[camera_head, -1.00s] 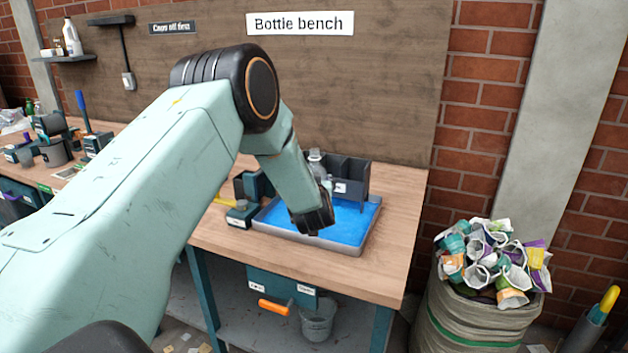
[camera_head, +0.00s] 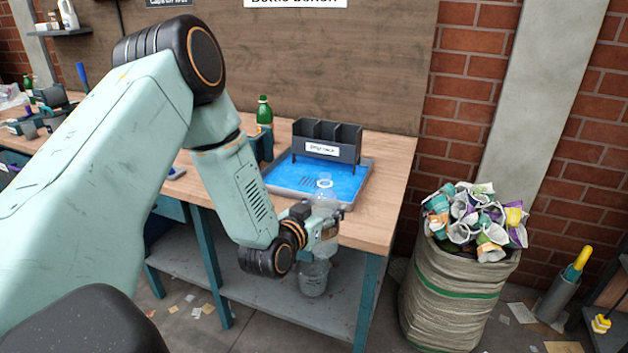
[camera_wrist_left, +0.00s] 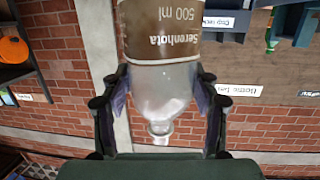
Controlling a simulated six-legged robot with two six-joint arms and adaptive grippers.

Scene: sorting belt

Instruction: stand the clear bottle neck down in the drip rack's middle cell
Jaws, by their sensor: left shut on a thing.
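My left gripper (camera_head: 322,232) is shut on the clear bottle (camera_head: 325,192), in front of the bench's front edge. The bottle is roughly upright, neck up. In the left wrist view, which is upside down, the bottle (camera_wrist_left: 165,88) shows a brown label and its neck between the two fingers (camera_wrist_left: 160,110); no cap shows on it. The dark drip rack (camera_head: 322,152) stands at the back of the blue tray (camera_head: 282,180), behind the bottle. Its cells lie in a row, and the middle cell (camera_head: 325,130) looks empty. My right gripper is not in view.
A green bottle (camera_head: 264,112) stands left of the rack. The bench top (camera_head: 385,190) is clear right of the tray. A full sack (camera_head: 450,290) stands on the floor to the right.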

